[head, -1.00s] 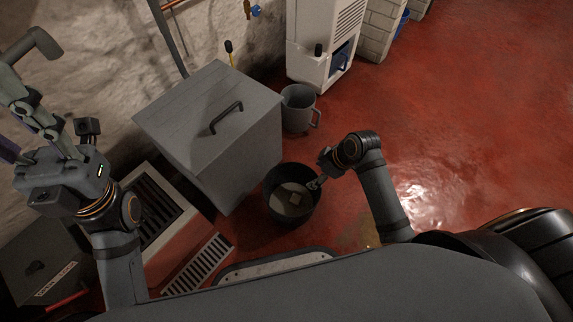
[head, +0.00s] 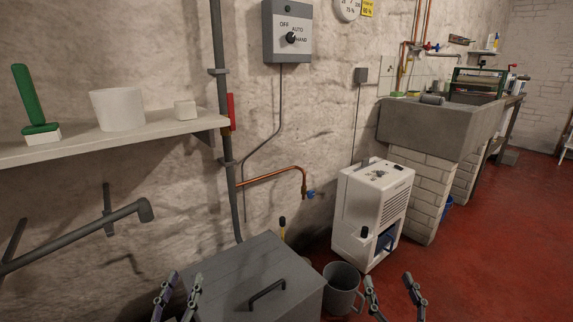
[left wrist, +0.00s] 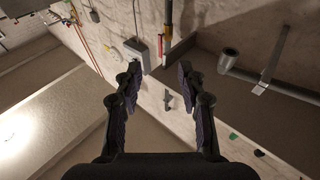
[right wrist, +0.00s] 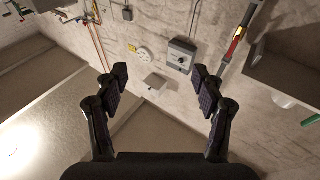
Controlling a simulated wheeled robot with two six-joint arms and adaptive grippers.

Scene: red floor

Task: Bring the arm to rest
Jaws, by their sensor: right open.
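My left gripper (head: 178,292) shows at the bottom left of the head view, fingers up, in front of the grey lidded box. In the left wrist view its fingers (left wrist: 159,76) are apart with nothing between them. My right gripper (head: 394,292) shows at the bottom right of centre, fingers up and spread, beside the grey mug. In the right wrist view its fingers (right wrist: 159,76) stand wide apart and empty. Both wrist cameras look at the wall and ceiling. The rest of both arms is out of the head view.
The grey box (head: 225,270) and grey mug (head: 341,287) stand low in front. A white dehumidifier (head: 365,210) and a stone sink (head: 430,125) stand beyond. A shelf (head: 60,152) and pipe (head: 80,237) jut out at left. The red floor (head: 480,260) is clear at right.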

